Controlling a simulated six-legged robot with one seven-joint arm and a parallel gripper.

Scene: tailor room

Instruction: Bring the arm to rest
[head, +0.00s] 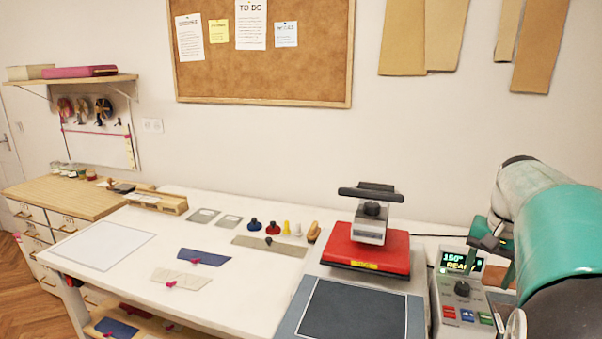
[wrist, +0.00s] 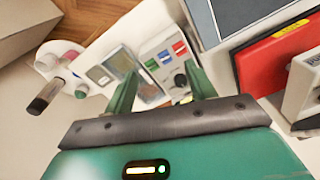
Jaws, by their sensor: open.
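My gripper (wrist: 161,74) shows in the wrist view with its two green fingers apart and nothing held between them. Beyond the fingers is the control box (wrist: 163,48) with red, blue and green buttons and a dark knob. The box's lit display (head: 460,261) reads about 150 degrees and "READY", partly covered. I cannot tell the gap between my fingers and the box.
A red heat press (head: 367,252) stands open left of the control box, its dark lower plate (head: 350,309) bare. The white table (head: 225,289) holds fabric pieces, coloured stamps and a white sheet (head: 101,246). A white holder with bottles (wrist: 60,60) stands left of my fingers in the wrist view.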

